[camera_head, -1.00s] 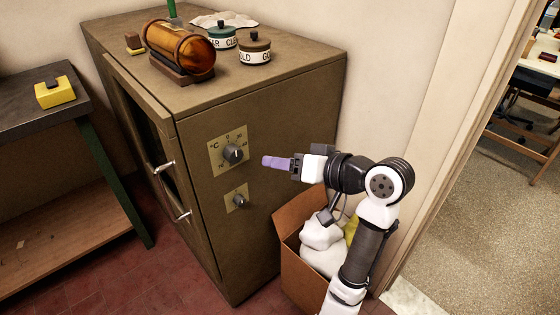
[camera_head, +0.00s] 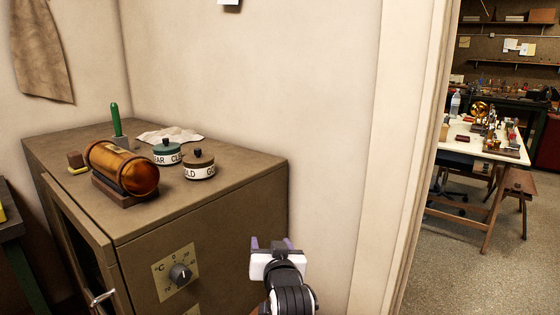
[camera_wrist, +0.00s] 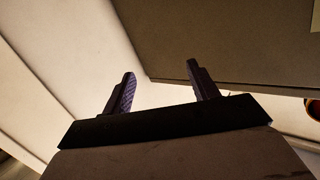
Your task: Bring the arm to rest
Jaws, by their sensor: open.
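My gripper (camera_head: 272,245) is at the bottom of the head view, in front of the pale wall and just right of the brown cabinet (camera_head: 225,210). Its two purple fingers point up and stand apart, with nothing between them. In the wrist view my gripper (camera_wrist: 162,88) also shows its fingers spread and empty, with the pale wall and a brown cabinet face beyond. Most of my arm is below the picture's edge.
On the cabinet top are an amber cylinder (camera_head: 122,168) on a stand, two lidded jars (camera_head: 168,153) (camera_head: 198,166), a green-handled tool (camera_head: 115,120) and a crumpled cloth (camera_head: 170,135). A dial (camera_head: 180,274) is on the cabinet side. A doorway right shows a worktable (camera_head: 470,143).

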